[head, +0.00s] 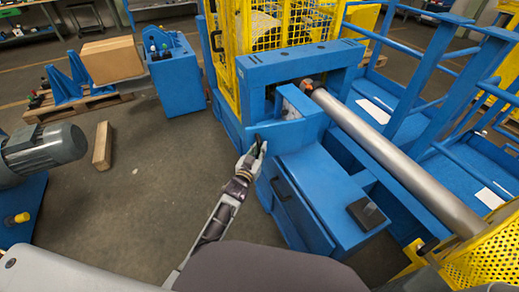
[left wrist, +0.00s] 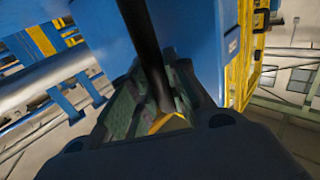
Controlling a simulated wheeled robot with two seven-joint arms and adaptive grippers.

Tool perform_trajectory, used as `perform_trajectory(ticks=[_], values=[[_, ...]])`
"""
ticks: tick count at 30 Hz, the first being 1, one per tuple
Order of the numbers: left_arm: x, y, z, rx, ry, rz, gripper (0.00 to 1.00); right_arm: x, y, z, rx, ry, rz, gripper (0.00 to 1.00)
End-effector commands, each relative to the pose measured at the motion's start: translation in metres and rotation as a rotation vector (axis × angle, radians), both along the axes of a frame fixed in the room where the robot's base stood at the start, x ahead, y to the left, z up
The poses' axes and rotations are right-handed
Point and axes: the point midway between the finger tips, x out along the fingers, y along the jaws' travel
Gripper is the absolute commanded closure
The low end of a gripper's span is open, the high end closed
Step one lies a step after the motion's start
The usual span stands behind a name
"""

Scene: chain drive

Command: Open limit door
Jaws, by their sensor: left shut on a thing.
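The limit door appears to be the blue panel (head: 295,133) at the front of the blue machine frame, beside the yellow mesh guard. My left gripper (head: 258,147) is at its left end, shut on the dark door handle. In the left wrist view the handle (left wrist: 146,55) runs as a black bar between the two fingers of my left gripper (left wrist: 158,105), with the blue panel close behind. In the head view the fingers hide most of the handle. My right gripper is not in view.
A blue cabinet (head: 303,197) with its own dark handle (head: 281,189) stands just right of my left gripper. A long metal roller (head: 390,155) lies beyond it. A wooden block (head: 102,146) and a grey motor (head: 45,150) are at left. The floor between is clear.

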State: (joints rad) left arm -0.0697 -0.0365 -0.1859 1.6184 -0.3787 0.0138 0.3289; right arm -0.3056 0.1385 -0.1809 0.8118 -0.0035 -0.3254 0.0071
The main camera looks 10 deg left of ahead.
Motion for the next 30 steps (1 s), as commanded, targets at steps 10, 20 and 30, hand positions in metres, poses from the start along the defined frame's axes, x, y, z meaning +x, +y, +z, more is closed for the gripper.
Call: perform_trajectory(ticks=[10, 20, 30], values=[[0.001, 0.0, 0.003, -0.002, -0.006, -0.001, 0.61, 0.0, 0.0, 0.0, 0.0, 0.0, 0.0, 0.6], [-0.001, 0.0, 0.003, -0.001, -0.006, 0.0, 0.61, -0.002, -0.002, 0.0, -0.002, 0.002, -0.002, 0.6], [-0.018, 0.003, 0.001, -0.002, -0.003, -0.001, 0.61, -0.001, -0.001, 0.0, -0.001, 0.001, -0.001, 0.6]])
